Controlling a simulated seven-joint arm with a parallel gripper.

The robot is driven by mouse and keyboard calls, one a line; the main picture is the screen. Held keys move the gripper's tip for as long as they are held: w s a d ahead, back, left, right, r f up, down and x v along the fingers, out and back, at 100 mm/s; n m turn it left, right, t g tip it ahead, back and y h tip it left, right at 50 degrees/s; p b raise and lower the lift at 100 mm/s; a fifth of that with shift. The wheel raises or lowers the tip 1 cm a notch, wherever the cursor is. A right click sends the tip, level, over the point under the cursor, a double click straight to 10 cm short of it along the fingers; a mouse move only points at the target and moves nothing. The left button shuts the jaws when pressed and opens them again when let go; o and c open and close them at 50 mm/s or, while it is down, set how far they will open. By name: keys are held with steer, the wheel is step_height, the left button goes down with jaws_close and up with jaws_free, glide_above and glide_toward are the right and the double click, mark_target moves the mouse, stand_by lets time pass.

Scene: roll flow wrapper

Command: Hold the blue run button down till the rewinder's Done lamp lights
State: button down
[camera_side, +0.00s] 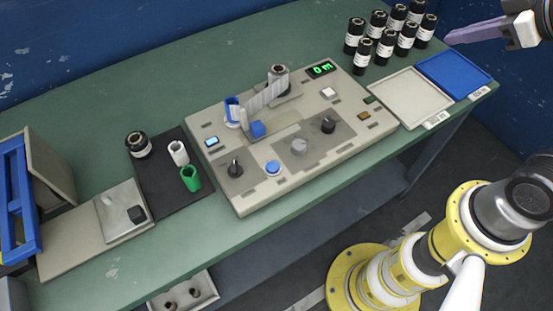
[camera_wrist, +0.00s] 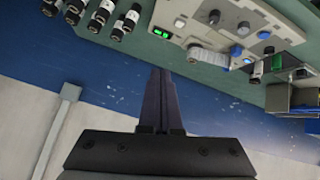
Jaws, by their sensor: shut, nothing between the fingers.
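The rewinder (camera_side: 205,115) stands mid-bench. A round blue button (camera_side: 272,167) is near its front edge; it also shows in the wrist view (camera_wrist: 243,29). A small lit blue rectangle (camera_side: 211,141) sits at its left side. A dark green lamp (camera_side: 370,99) and an amber one (camera_side: 363,116) are on its right end; neither looks brightly lit, and I cannot read which is Done. The green display (camera_side: 320,69) reads 0 m. My gripper (camera_side: 449,38) is shut and empty, far from the button, above the bench's far right; its purple fingers show in the wrist view (camera_wrist: 160,72).
Several black rolls (camera_side: 384,46) stand at the back right. A white tray (camera_side: 411,97) and blue tray (camera_side: 453,75) lie right of the rewinder. A roll (camera_side: 279,75) and a blue core (camera_side: 232,110) with a pale web between them rise behind the button. Left is a dark mat (camera_side: 165,205) with cores.

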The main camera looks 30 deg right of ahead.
steer(key=w+a+n+t+y, duration=0.1)
steer(key=w+a+n, duration=0.3)
steer(key=w, duration=0.3)
steer(key=n+g+y, duration=0.3)
steer(key=n+y, duration=0.2)
steer(key=n, duration=0.5)
glide_above(278, 166)
step_height(278, 166, down, 16)
steer(key=shift+f, duration=0.2)
steer(key=shift+s, duration=0.1)
steer(key=shift+f, duration=0.15)
steer(key=shift+f, duration=4.25)
steer(key=shift+f, duration=0.1)
